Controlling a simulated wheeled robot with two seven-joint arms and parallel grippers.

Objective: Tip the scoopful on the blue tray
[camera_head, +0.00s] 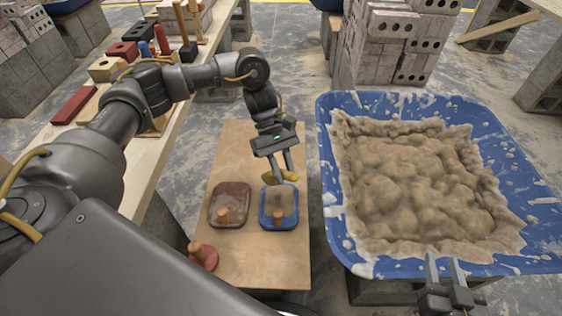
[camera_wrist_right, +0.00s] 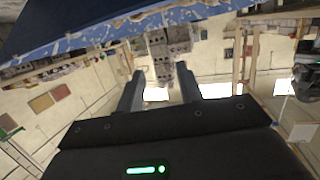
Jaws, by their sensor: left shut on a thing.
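My left gripper (camera_head: 282,168) is above the tray's far edge, shut on a yellow scoop (camera_head: 292,178). The scoop is small and partly hidden by the fingers; I cannot tell what it contains. A large blue tub (camera_head: 327,175) full of grey-brown mortar (camera_head: 425,185) stands to the right. My right gripper (camera_head: 445,264) is open and empty at the tub's near rim; its spread fingers also show in the right wrist view (camera_wrist_right: 160,85).
A brown tray (camera_head: 230,190) lies left of the blue one, and a red disc with a wooden knob (camera_head: 203,254) lies nearer on the board (camera_head: 240,150). Bricks and tools line the bench (camera_head: 50,140) at left. Block stacks (camera_head: 385,45) stand behind the tub.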

